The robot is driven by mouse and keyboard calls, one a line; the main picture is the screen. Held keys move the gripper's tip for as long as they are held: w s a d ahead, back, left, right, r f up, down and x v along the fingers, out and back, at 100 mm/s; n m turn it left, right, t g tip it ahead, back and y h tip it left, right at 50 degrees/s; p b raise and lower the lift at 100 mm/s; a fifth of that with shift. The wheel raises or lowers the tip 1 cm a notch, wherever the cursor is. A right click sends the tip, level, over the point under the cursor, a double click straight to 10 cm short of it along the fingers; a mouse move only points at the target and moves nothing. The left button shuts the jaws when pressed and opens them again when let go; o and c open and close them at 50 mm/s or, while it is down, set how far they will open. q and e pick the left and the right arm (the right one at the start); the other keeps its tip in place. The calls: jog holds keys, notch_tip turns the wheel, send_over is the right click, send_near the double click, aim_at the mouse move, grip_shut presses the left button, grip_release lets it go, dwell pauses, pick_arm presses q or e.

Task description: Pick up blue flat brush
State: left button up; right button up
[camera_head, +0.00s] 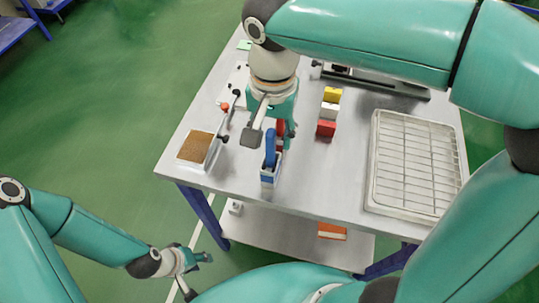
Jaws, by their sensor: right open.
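The blue flat brush (270,148) stands upright in a small white-and-blue holder (268,177) near the table's front edge. A red item (281,130) stands just behind it, partly hidden. My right gripper (270,135) is open and points down over the holder, with one finger on each side of the blue handle's upper part. I cannot tell whether a finger touches the handle. The brush's lower end is hidden in the holder. My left gripper (197,259) is low at the front left, beside the table and away from the brush; its jaw opening is too small to read.
A brown-topped tray (197,148) is left of the holder, near a red-knobbed lever (225,107). Yellow (333,94), white (329,110) and red (326,129) blocks stand to the right. A wire-grid tray (372,185) fills the right side. Bare tabletop lies between holder and tray.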

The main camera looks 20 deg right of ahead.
aim_at(270, 153)
jog(key=f, duration=0.4)
jog(key=shift+s+a+f, duration=0.1)
jog(key=shift+s+a, duration=0.1)
jog(key=shift+s, duration=0.15)
jog(key=shift+f, duration=0.5)
grip_shut()
